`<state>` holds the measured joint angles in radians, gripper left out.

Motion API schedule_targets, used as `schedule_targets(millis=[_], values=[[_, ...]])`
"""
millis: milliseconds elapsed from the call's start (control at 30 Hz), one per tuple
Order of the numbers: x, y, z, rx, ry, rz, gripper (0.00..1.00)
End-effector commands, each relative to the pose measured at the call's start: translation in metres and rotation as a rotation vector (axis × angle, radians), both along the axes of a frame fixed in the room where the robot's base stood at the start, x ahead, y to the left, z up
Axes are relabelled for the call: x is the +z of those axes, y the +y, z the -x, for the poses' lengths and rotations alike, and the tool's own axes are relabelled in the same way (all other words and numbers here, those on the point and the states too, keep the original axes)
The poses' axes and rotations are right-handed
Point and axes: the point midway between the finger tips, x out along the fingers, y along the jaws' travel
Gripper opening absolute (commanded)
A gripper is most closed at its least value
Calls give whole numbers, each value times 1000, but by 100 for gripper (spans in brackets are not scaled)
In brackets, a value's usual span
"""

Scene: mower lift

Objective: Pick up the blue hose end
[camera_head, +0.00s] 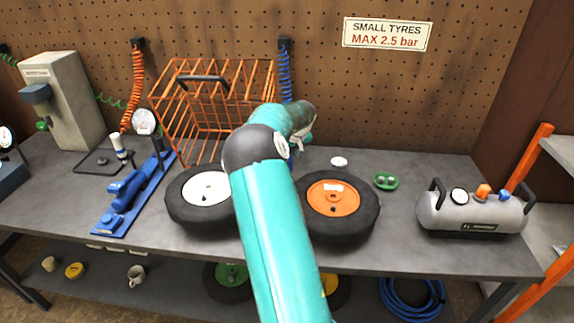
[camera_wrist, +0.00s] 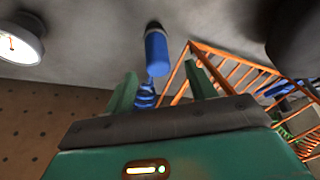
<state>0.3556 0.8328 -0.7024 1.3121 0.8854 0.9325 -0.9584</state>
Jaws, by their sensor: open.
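The blue hose end (camera_wrist: 157,52) is a blue cylinder with a dark tip in the wrist view. It lies between or just beyond the two green fingertips of my gripper (camera_wrist: 161,70). The fingers stand apart, and I see neither touching it. Blue coils (camera_wrist: 146,95) show behind it, between the fingers. In the head view the coiled blue hose (camera_head: 285,77) hangs from a hook on the pegboard. My arm hides most of its lower part and my gripper there.
The orange wire basket (camera_head: 208,97) stands just left of the blue hose. Black tyres with a white hub (camera_head: 206,188) and an orange hub (camera_head: 334,197) lie on the grey bench by my arm. A grey air tank (camera_head: 472,212) sits at right. An orange coiled hose (camera_head: 138,80) hangs further left.

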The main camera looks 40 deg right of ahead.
Motion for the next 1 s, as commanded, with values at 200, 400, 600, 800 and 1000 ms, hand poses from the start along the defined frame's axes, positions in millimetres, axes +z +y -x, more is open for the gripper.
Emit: schedule_targets(millis=[200,400,600,800,1000], values=[[-25,-3,-6,1,4,-1,56],[-48,-5,-16,1,1,0,56],[-51,-6,-18,1,-2,1,56],[-51,-6,-17,0,-1,0,30],[-50,-6,-17,0,-2,1,3]])
